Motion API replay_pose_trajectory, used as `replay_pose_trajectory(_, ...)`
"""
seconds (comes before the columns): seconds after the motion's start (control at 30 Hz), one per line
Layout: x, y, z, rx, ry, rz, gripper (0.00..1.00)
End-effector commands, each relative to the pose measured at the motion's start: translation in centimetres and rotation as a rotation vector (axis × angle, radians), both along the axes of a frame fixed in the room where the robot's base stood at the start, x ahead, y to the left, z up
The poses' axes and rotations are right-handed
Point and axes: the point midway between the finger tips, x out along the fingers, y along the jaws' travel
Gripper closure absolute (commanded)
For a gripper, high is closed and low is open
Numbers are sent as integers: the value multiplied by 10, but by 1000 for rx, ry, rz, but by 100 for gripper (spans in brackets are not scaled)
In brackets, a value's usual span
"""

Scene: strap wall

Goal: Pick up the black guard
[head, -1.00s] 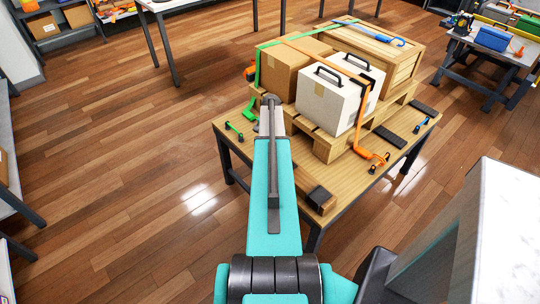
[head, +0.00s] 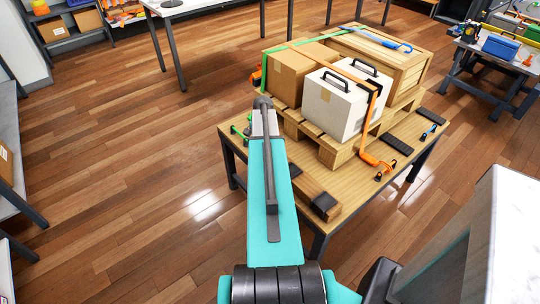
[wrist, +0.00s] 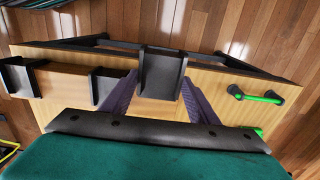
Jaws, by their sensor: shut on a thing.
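A black guard (wrist: 161,68), a dark channel-shaped piece, is between the two purple fingers of my gripper (wrist: 160,84) in the wrist view. The fingers are shut on its sides, one at each side. It is over the near part of the wooden table; I cannot tell whether it is clear of the top. In the head view my arm hides the gripper and this guard. Another dark guard (head: 325,204) sits on the end of a wooden block near the table's front edge.
The table (head: 370,180) carries a pallet with a cardboard box (head: 290,75), a white case (head: 337,105) and a wooden crate (head: 385,62), under green, orange and blue straps. Dark pads (head: 397,144) lie to the right. A green-handled piece (wrist: 262,97) lies right of my gripper.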

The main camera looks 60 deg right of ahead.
Motion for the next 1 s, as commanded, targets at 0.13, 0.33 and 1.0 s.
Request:
replay_pose_trajectory(0.13, 7, 28, 13, -1, -1, 2, 68)
replay_pose_trajectory(0.33, 17, 54, 28, 0, -1, 3, 68)
replay_pose_trajectory(1.0, 24, 70, 39, 0, 0, 1, 68)
